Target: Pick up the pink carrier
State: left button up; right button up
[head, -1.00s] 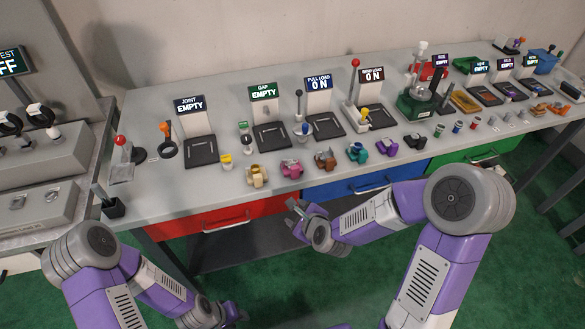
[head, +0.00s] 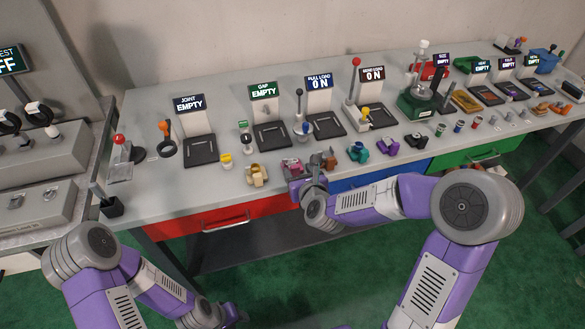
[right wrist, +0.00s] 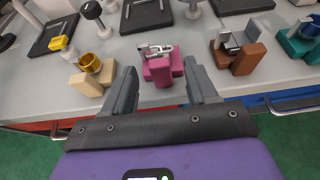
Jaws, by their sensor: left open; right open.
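The pink carrier (right wrist: 160,68) stands near the table's front edge, with a silvery metal piece on its top. In the right wrist view it lies ahead of and between the two open fingers of my right gripper (right wrist: 160,88), with nothing held. In the head view the pink carrier (head: 291,166) is partly covered by my right gripper (head: 306,172), which is at the table's front edge. My left gripper (head: 232,318) is low at the bottom of the head view, away from the table; its fingers are hard to make out.
A cream carrier (right wrist: 92,75) with a yellow ring stands left of the pink one, and a brown carrier (right wrist: 238,52) stands close on its right. A teal carrier (head: 358,151) is further right. Black pads with signs stand behind. Drawers lie below the table edge.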

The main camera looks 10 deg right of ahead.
jog(key=shift+x, duration=0.8)
jog(key=shift+c, duration=0.4)
grip_shut()
